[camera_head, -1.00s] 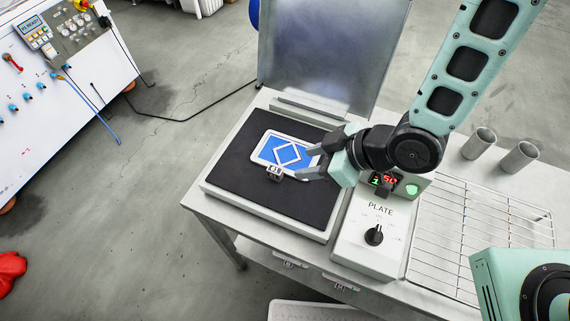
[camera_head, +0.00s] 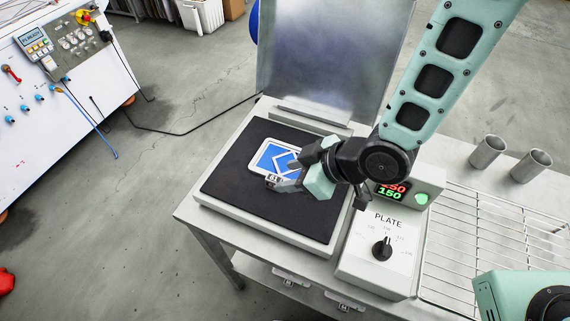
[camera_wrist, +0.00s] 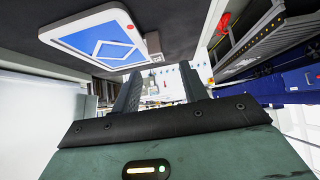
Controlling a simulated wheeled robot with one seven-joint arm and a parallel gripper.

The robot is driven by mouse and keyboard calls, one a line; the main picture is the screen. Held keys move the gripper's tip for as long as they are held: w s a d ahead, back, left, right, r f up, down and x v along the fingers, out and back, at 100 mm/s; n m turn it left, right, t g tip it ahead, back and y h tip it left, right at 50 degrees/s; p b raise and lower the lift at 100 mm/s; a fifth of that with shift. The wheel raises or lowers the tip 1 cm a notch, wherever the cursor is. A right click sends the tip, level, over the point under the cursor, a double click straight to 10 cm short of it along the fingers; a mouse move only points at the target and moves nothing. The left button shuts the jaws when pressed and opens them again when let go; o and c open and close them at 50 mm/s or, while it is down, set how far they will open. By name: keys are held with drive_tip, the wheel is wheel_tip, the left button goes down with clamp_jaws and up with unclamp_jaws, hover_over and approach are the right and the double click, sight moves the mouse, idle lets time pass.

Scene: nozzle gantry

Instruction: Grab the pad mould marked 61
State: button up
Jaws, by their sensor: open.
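The pad mould (camera_head: 273,157) is a white-framed blue plate with a white diamond outline. It lies on the black plate surface (camera_head: 240,198) of the press. A small grey tag marked 61 (camera_head: 273,180) sticks out at its near edge. My gripper (camera_head: 283,180) is open beside the mould's near right edge, its fingers close to the tag and covering part of the mould. In the wrist view the mould (camera_wrist: 97,38) shows at the upper left, and the two fingers (camera_wrist: 162,92) stand apart below and right of it. Whether they touch the tag, I cannot tell.
The raised metal lid (camera_head: 318,65) stands behind the plate. A control box with PLATE dial (camera_head: 382,248) and red and green readout is right of the plate. A wire rack (camera_head: 475,245) and two grey cups (camera_head: 487,151) are further right. A white machine panel (camera_head: 60,90) stands left.

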sight(276, 179)
drive_tip(key=shift+d+p+x, duration=0.2)
drive_tip(key=shift+p+x, duration=0.8)
drive_tip(key=shift+x, duration=1.6)
drive_tip(key=shift+w+f, duration=0.15)
drive_tip(key=shift+f, duration=0.05)
clamp_jaws()
